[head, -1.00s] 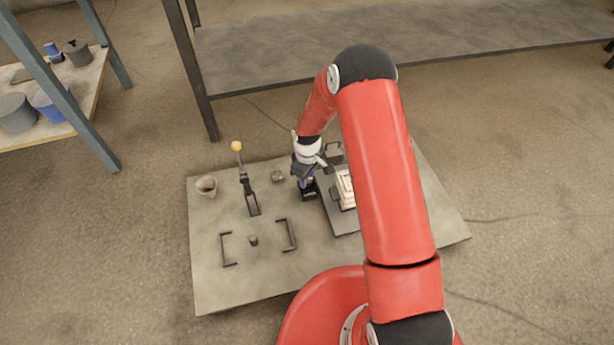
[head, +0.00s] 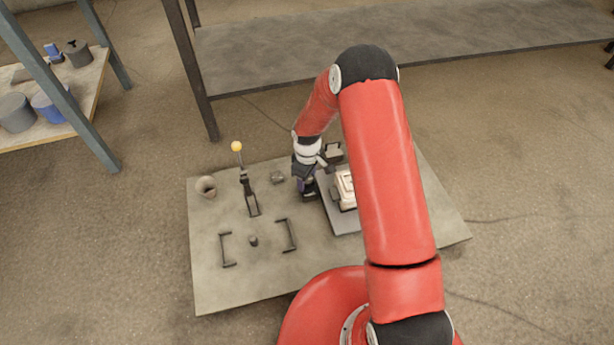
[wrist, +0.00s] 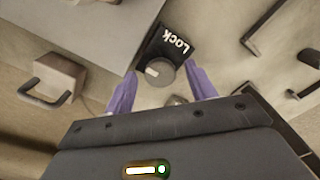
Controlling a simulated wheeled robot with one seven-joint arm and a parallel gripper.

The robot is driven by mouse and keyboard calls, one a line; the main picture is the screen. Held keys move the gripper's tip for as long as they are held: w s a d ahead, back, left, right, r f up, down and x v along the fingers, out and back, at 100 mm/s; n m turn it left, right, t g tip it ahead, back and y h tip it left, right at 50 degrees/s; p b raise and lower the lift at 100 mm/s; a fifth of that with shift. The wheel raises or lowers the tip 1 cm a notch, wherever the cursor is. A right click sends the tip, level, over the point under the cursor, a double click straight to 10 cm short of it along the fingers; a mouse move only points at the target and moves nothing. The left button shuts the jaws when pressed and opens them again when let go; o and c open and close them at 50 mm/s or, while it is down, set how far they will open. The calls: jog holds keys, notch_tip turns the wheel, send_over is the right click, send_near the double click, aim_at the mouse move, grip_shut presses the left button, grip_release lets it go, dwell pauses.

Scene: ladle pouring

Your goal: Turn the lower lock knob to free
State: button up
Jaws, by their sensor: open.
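A grey round lock knob (wrist: 160,72) with a pale mark on its face shows in the wrist view. It sits on a dark plate (wrist: 163,43) with the white word "Lock". My gripper (wrist: 161,74) is open, with one purple finger on either side of the knob; contact cannot be made out. In the head view my gripper (head: 304,184) is low over the dark lock base (head: 309,196), and the knob is hidden there. Only one lock knob is clearly seen, so I cannot tell upper from lower.
A grey tray (head: 342,223) with a pale block (head: 344,190) stands just right of my gripper. Left are a yellow-balled lever (head: 237,147), a cup (head: 206,187), and two bracket handles (head: 226,250) around a small peg (head: 253,241).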

jog(key=shift+r+p, duration=0.8)
jog(key=shift+r, duration=3.1)
